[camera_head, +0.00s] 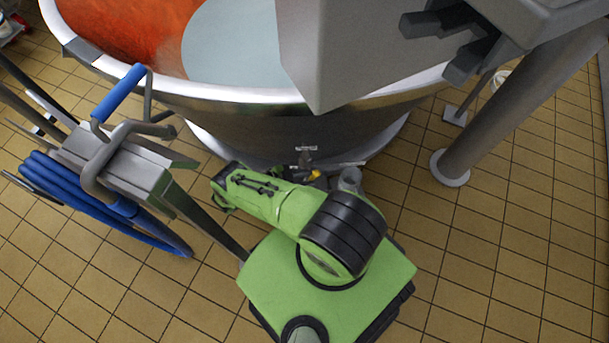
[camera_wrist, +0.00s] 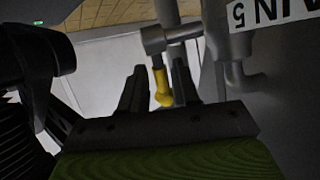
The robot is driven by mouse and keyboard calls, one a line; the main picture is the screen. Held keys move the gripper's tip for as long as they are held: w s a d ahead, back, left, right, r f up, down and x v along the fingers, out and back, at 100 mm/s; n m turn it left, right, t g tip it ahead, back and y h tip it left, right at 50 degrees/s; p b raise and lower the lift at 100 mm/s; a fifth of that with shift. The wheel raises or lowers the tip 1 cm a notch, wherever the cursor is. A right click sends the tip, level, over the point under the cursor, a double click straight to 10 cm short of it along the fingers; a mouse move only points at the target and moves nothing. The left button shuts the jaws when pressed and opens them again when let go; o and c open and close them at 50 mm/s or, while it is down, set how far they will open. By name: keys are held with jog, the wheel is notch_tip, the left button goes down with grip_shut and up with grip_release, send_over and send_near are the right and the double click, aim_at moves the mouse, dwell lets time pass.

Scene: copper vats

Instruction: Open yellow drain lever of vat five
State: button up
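The vat (camera_head: 240,125) stands at the top of the head view, with orange copper and a pale surface inside its rim. A small yellow lever (camera_head: 314,174) shows low at its foot, partly covered by my green arm. In the wrist view the yellow lever (camera_wrist: 161,88) hangs down from a grey valve pipe. My gripper (camera_wrist: 157,82) has its two dark fingers apart, one on each side of the lever in the picture. I cannot tell whether either finger touches it.
A white label with a "5" (camera_wrist: 262,12) is beside the pipes at upper right. A hose stand with blue hose (camera_head: 100,205) stands at left. A grey support leg (camera_head: 510,110) stands at right. A grey housing (camera_head: 350,45) overhangs the vat.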

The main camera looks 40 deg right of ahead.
jog(key=shift+o, duration=0.8)
jog(key=shift+r, duration=0.1)
notch_tip(320, 180, up, 10)
jog(key=p, duration=0.7)
